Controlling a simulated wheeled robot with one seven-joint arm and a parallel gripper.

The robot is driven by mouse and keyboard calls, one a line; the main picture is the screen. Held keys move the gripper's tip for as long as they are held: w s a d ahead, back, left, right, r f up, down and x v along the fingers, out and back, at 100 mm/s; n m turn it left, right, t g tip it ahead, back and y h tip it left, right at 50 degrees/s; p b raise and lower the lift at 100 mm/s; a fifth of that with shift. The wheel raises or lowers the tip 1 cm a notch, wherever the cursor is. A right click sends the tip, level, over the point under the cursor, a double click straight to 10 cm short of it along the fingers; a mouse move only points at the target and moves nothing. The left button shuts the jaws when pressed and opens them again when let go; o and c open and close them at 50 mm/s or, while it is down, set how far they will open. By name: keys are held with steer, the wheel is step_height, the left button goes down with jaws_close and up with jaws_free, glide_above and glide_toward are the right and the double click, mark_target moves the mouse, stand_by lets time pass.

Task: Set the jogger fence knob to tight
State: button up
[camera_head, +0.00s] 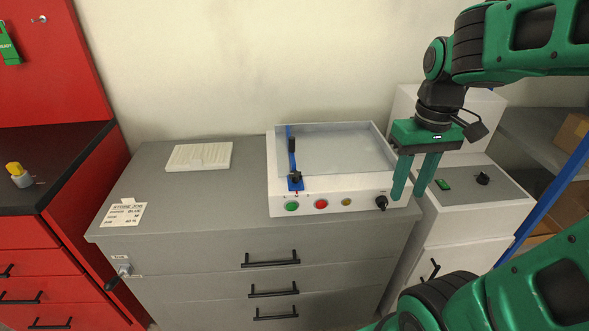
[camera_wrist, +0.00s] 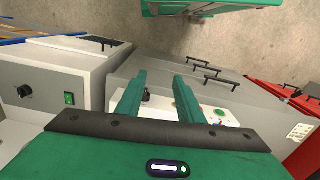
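A white machine (camera_head: 330,190) with a clear top stands on the grey cabinet. Its front panel carries a round black knob (camera_head: 381,202) at the right end; no tight mark on it is readable. A second black knob (camera_head: 482,178) sits on the white unit at the right, so I cannot tell by label which is the jogger fence knob. My gripper (camera_head: 408,196) points down, open and empty, just right of the front-panel knob, apparently apart from it. In the wrist view, a dark knob (camera_wrist: 146,94) shows between the open fingers, beyond them; the side-unit knob (camera_wrist: 24,91) is at left.
Green (camera_head: 292,206), red (camera_head: 321,204) and yellow (camera_head: 346,202) buttons line the panel. A black-handled lever (camera_head: 293,160) stands on the machine's left. A white pad (camera_head: 199,157) and job card (camera_head: 124,214) lie on the cabinet. A blue post (camera_head: 550,205) stands at right.

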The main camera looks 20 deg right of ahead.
steer(key=w+a+r+n, duration=0.2)
steer(key=w+a+n, duration=0.2)
steer(key=w, duration=0.3)
steer(key=w+a+r+n, duration=0.2)
steer(key=w+a+n, duration=0.2)
steer(key=w, duration=0.2)
steer(key=n, duration=0.6)
glide_above(296, 173)
step_height(296, 173, down, 10)
steer(key=shift+f, duration=0.15)
steer(key=shift+c, duration=0.3)
steer(key=c, duration=0.7)
